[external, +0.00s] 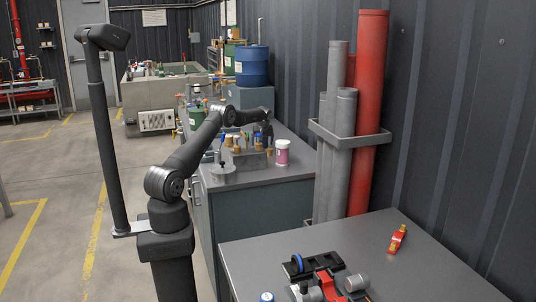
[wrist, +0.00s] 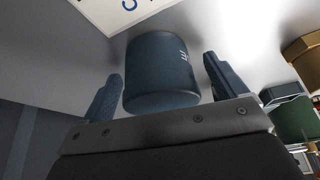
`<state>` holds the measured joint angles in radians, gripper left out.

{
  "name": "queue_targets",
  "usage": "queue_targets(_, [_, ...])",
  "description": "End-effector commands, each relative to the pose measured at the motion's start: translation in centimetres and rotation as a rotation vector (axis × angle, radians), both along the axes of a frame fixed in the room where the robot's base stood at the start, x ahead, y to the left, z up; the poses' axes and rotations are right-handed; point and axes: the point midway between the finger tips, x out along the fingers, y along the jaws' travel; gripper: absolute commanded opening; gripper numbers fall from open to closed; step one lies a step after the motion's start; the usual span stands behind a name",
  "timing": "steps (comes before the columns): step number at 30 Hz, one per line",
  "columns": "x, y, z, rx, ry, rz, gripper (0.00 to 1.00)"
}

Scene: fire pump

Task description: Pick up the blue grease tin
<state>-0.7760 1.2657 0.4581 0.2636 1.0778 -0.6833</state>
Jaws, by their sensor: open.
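The blue grease tin (wrist: 160,72), a dark blue cylinder with small white marks, sits between the two fingers of my gripper (wrist: 163,70) in the wrist view. The fingers are open, one on each side of it, with a visible gap to each. In the external view my gripper (external: 266,132) is low over the far grey workbench. I cannot make out the tin there; it is hidden by the arm or by the items around it.
A pink jar with a white lid (external: 282,153) stands near my gripper on the bench (external: 265,173). Several small brass and coloured items stand beside it. A green can (wrist: 294,120) is at the right in the wrist view. Grey and red pipes (external: 366,110) stand along the wall.

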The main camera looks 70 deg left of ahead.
Motion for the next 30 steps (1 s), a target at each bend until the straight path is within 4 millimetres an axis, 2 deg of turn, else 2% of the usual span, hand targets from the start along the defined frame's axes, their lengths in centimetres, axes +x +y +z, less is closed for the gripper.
queue_targets(2, [0.0, 0.0, 0.0, 0.0, 0.0, 0.0, 0.9])
queue_targets(9, [0.0, 0.0, 0.0, 0.0, 0.0, 0.0, 0.42])
queue_targets(11, [0.0, 0.0, 0.1, 0.001, 0.0, 0.0, 0.33])
queue_targets(22, [0.0, 0.0, 0.9, 0.002, -0.002, 0.001, 0.32])
queue_targets(26, [0.0, 0.1, 2.4, 0.002, -0.003, 0.001, 0.32])
queue_targets(29, [0.1, 0.1, 4.3, 0.003, -0.004, 0.002, 0.32])
queue_targets(30, [0.3, -0.6, 4.7, 0.002, -0.002, -0.001, 0.32])
